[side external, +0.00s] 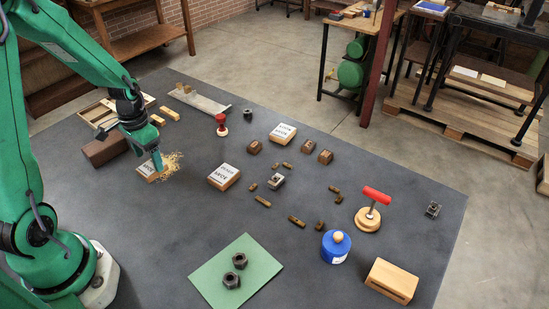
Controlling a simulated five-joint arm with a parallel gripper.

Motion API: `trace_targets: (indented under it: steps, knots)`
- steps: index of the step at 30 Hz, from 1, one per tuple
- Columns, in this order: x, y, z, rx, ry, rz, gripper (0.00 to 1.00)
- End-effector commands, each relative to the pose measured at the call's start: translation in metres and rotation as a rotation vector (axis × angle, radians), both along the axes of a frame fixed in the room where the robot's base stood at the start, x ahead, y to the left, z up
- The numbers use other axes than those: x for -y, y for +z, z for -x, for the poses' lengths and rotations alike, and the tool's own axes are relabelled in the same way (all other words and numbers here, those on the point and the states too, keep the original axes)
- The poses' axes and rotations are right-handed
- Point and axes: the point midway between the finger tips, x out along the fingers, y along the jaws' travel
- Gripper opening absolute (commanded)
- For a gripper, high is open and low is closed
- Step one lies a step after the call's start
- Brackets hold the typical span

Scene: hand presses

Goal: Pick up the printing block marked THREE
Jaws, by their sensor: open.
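Three wooden printing blocks with white, dark-lettered tops lie on the dark grey table. One block (146,170) is at the left, beside a patch of pale shavings. A second block (224,176) is near the middle, and a third block (282,134) is farther back to the right. The lettering is too small for me to tell which reads THREE. My gripper (158,164) points down at the right end of the left block and partly covers it. It is open; I cannot tell whether the fingers touch the block.
Pale shavings (171,164) surround the gripper tip. Behind are a brown block (104,150) and a wooden tray (96,115). Small wooden pieces lie mid-table. A red-handled tool (371,212), blue pot (336,246) and green mat (255,262) with nuts stand nearer. The left front is clear.

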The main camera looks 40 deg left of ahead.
Motion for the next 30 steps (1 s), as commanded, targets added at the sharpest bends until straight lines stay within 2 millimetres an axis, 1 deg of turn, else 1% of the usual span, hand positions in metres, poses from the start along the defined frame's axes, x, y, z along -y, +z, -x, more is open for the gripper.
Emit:
trace_targets:
  steps: [1,3,9,25,26,30]
  knots:
    - [0.000,-0.006,0.001,-0.004,0.000,0.002,0.76]
    - [0.000,-0.013,0.001,-0.004,0.000,0.002,0.76]
    - [0.000,-0.025,0.000,-0.002,0.000,0.001,0.76]
    - [0.000,-0.026,0.000,0.000,0.000,0.000,0.76]
    - [0.000,-0.026,0.000,0.000,0.000,0.000,0.72]
    - [0.000,-0.026,0.000,0.000,0.000,0.000,0.45]
